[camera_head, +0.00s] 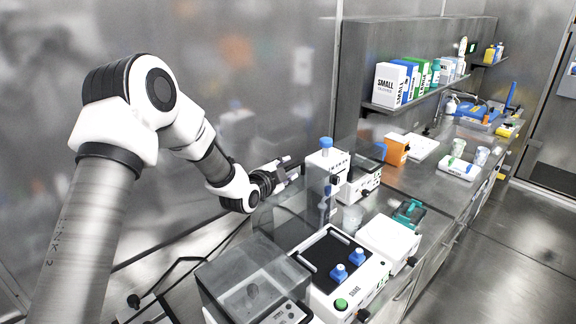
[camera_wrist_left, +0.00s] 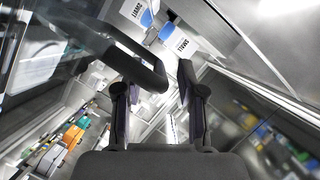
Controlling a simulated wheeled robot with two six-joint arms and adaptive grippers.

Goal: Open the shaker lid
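The shaker (camera_head: 348,296) is a white box with a black platform and a green button. Two blue-capped vials (camera_head: 347,264) stand on the platform. Its clear lid (camera_head: 285,213) stands raised at the platform's back left side, and the platform lies uncovered. My left gripper (camera_head: 291,166) is by the lid's upper edge. In the left wrist view my left gripper (camera_wrist_left: 162,82) has its fingers apart. A dark curved bar (camera_wrist_left: 140,68), seemingly the lid's handle, lies by the left finger; I cannot tell whether they touch. My right gripper is not in view.
A device with a smoked clear cover (camera_head: 252,280) stands front left of the shaker. A white box with a blue-capped bottle (camera_head: 326,145) and another instrument (camera_head: 362,180) stand behind. A teal rack (camera_head: 408,213) is to the right. Boxes line the shelf (camera_head: 405,104).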

